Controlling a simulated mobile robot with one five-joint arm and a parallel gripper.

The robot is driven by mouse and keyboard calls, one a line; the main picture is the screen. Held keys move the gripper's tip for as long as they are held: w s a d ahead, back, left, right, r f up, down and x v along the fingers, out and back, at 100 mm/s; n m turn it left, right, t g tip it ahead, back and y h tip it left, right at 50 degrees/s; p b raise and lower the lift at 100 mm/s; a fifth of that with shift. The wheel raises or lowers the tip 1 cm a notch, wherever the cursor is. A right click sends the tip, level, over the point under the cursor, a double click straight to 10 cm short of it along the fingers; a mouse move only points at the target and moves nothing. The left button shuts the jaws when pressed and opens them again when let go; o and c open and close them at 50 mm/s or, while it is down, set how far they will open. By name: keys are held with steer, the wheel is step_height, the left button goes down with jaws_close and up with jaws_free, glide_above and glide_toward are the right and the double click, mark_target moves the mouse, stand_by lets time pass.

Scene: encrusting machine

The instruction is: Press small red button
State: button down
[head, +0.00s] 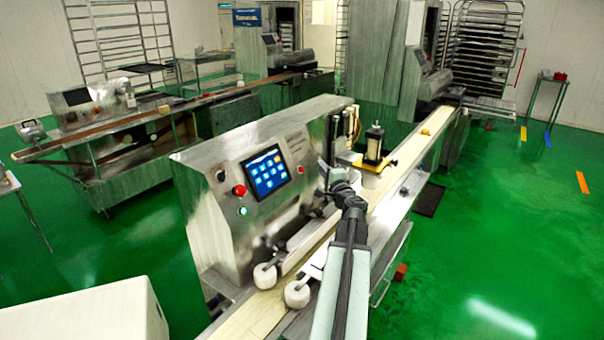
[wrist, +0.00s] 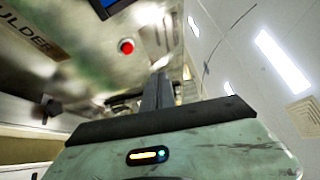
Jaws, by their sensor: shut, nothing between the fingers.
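The small red button (head: 300,170) is on the metal front panel of the encrusting machine, right of the blue touch screen (head: 265,172). In the wrist view, a red button (wrist: 126,46) shows on the panel near a corner of the screen (wrist: 105,5). My gripper (head: 322,163) is right of the small red button in the head view. In the wrist view, my gripper (wrist: 159,78) is shut and empty, with the button up and left of its tips. I see a gap between them in the picture; its depth is unclear.
A larger red button (head: 239,190) and a lit green button (head: 243,211) are left of the screen. A conveyor belt (head: 398,165) runs under my arm. White rollers (head: 297,294) stand at its near end. Green floor is open at right.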

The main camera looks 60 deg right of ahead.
steer(key=shift+w+f+b, duration=0.35)
steer(key=shift+w+f, duration=0.1)
steer(key=shift+w, duration=0.4)
steer(key=shift+w+f+b, duration=0.35)
steer(key=shift+w+f, duration=0.05)
steer(key=shift+w, duration=0.5)
steer(key=shift+w+f+b, duration=0.35)
steer(key=shift+w+f, duration=0.1)
steer(key=shift+w, duration=0.4)
steer(key=shift+w, duration=0.1)
steer(key=shift+w+f, duration=0.2)
steer(key=shift+w, duration=0.05)
steer(key=shift+w+f+b, duration=0.15)
steer(key=shift+w+b, duration=0.2)
steer(key=shift+w, duration=0.05)
stand_by(0.5)
steer(key=shift+s, duration=0.1)
steer(key=shift+s+r+p, duration=0.35)
steer(key=shift+s, duration=0.3)
steer(key=s, duration=0.1)
steer(key=s+r+p, duration=0.1)
steer(key=s, duration=0.1)
steer(key=s+r+p, duration=0.1)
steer(key=shift+s+r, duration=0.1)
steer(key=shift+s, duration=0.15)
